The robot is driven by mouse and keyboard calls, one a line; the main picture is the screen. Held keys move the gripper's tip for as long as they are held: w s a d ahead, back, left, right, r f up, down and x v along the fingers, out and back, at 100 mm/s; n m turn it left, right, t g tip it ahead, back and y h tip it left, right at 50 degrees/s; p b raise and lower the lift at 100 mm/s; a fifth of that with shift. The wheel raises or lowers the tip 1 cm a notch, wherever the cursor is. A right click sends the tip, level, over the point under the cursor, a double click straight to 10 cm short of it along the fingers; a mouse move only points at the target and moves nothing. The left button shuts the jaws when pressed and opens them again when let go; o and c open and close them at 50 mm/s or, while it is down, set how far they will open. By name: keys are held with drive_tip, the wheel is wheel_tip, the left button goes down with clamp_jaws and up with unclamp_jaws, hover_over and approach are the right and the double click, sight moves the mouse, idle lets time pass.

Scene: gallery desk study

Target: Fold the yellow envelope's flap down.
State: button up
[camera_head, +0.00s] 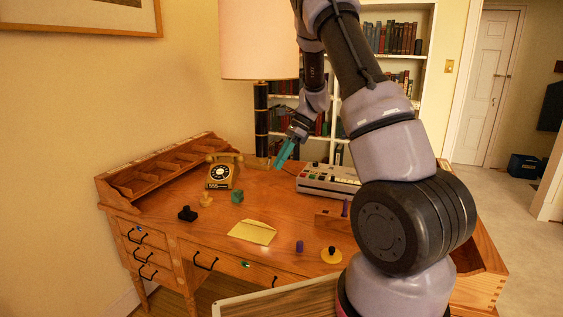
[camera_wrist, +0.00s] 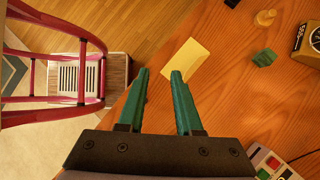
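The yellow envelope (camera_head: 250,235) lies flat on the front middle of the wooden desk. Its flap (camera_head: 262,224) seems to stand up a little along the back edge. The wrist view also shows the envelope (camera_wrist: 186,63), just beyond and right of the fingertips; the flap's angle cannot be told there. My gripper (camera_head: 280,165) is raised above the back part of the desk, apart from the envelope. Its teal fingers (camera_wrist: 160,74) are spread with nothing between them.
A green block (camera_head: 237,197), a yellow pawn-like piece (camera_head: 206,200) and a black piece (camera_head: 187,214) stand left of the envelope. A purple cylinder (camera_head: 299,246) and a yellow-black knob (camera_head: 331,255) are to its right. A telephone (camera_head: 222,172) and a button console (camera_head: 328,180) stand behind.

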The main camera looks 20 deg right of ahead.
drive_tip(key=s+f+n+g+h, duration=0.3)
drive_tip(key=s+f+n+h, duration=0.1)
drive_tip(key=s+f+n, duration=0.15)
drive_tip(key=n+t+h, duration=0.7)
drive_tip(key=n+t, duration=0.2)
drive_tip(key=n, duration=1.5)
approach(256, 223)
drive_tip(key=x, duration=0.7)
drive_tip(key=shift+r, duration=0.1)
clamp_jaws()
